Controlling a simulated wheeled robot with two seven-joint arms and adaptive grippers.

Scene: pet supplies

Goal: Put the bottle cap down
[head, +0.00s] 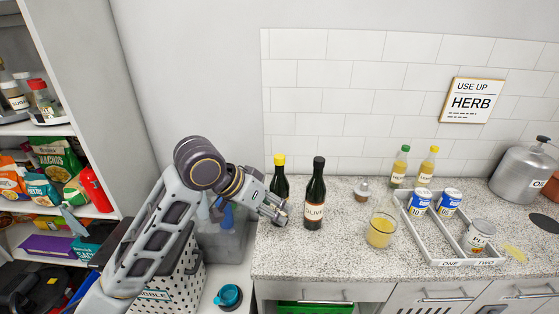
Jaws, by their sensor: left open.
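My left gripper (279,213) is open at the left end of the speckled counter, just left of the dark olive bottle (315,198). I see nothing held between its fingers. A dark bottle with a yellow cap (279,160) stands upright behind the gripper, its lower part partly hidden by it. The olive bottle has a dark cap (318,160) on top. I cannot make out a loose bottle cap for certain. A small grey-topped brown piece (362,187) stands on the counter right of the olive bottle. My right gripper is not in view.
A glass of yellow drink (381,230) stands near the counter's front. A divided grey tray (436,238) holds several cans. Two small bottles (399,167) and a metal canister (522,172) stand behind. A teal-lidded item (229,296) is lower left, beside a dotted bin (178,286).

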